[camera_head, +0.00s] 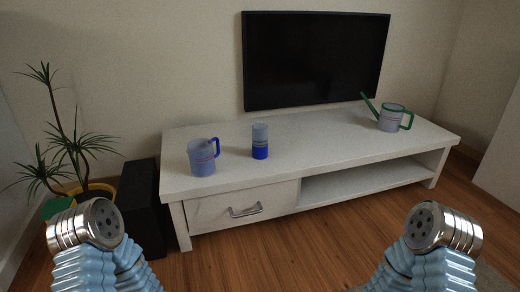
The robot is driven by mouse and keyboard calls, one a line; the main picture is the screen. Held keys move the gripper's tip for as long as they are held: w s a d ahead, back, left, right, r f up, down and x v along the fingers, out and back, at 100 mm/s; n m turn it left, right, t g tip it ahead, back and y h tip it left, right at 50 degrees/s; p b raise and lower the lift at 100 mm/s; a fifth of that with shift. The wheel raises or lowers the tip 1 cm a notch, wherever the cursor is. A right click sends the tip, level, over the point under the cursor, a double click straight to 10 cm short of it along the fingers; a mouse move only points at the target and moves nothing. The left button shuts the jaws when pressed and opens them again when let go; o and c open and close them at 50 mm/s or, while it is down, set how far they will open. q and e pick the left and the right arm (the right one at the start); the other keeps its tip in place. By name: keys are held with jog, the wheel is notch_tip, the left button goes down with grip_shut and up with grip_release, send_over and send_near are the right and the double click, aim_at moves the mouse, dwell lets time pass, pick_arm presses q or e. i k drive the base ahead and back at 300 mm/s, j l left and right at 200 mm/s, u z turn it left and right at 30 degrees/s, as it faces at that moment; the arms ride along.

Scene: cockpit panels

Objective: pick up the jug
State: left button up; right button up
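The jug (201,159) stands upright on the left end of the white TV bench. It is pale blue-grey with bands around it, and its dark blue handle is on the right side. Nothing touches it. My two arms show only as silver round ends with pale blue ribbed sleeves, at the lower left and lower right. No gripper fingers are visible on either arm, and both arm parts are well apart from the jug.
A tumbler (260,139) with a blue base stands right of the jug. A watering can (391,118) with green handle and spout is at the bench's (322,148) right end. A television (315,60) hangs behind. A black box (142,208) and potted plant (72,150) stand left.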

aim_at(200, 151)
jog(key=i+l+u, duration=0.1)
jog(key=i+u, duration=0.2)
jog(key=i, duration=0.25)
jog(key=i+l+u, duration=0.3)
jog(key=i, duration=0.3)
jog(key=j, duration=0.1)
